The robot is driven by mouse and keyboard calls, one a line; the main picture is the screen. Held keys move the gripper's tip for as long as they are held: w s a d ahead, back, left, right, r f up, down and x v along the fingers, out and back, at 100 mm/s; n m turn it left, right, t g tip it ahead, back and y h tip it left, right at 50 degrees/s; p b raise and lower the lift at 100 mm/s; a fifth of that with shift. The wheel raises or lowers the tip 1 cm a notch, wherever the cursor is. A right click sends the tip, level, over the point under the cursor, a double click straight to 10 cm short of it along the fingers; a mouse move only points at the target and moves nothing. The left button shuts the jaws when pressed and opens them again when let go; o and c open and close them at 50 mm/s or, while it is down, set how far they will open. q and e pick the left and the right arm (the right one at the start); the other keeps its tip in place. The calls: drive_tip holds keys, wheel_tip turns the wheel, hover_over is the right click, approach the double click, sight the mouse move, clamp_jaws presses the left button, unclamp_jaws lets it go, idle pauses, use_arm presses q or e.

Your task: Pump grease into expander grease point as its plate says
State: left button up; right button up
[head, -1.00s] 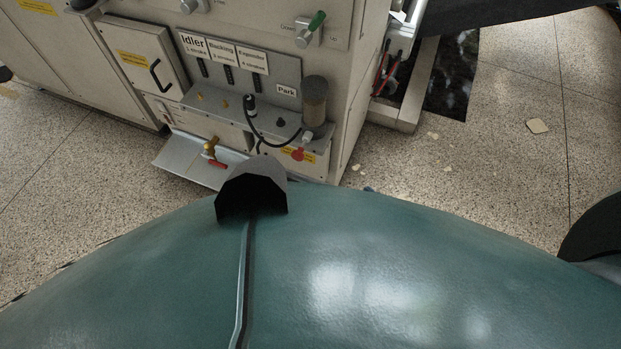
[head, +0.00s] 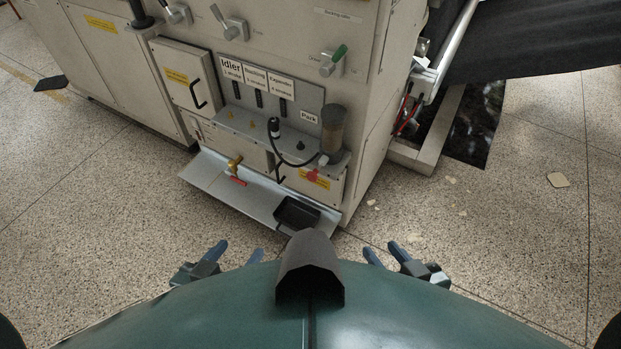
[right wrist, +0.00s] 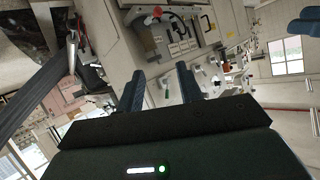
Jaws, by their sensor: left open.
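Three plates, Idler (head: 231,68), Backing (head: 255,77) and Expander (head: 280,86), stand above dark slots; their small lines are too blurred to read surely. Brass points (head: 229,114) show on the ledge below. A black coupler (head: 275,129) stands upright at the third position, below Expander; contact is unclear. Its black hose (head: 293,162) curves to the grease pump's cylinder (head: 332,129). A dark stub (head: 300,146) sits below the Park plate (head: 309,117). My left gripper (head: 240,252) and right gripper (head: 382,254) are open, empty and well short of the panel.
A red knob (head: 311,176) is below the pump. A cabinet door (head: 184,75) is left of the plates. Floor between me and the machine is clear.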

clamp_jaws()
drive_tip(key=shift+s, duration=0.1)
idle(1.5)
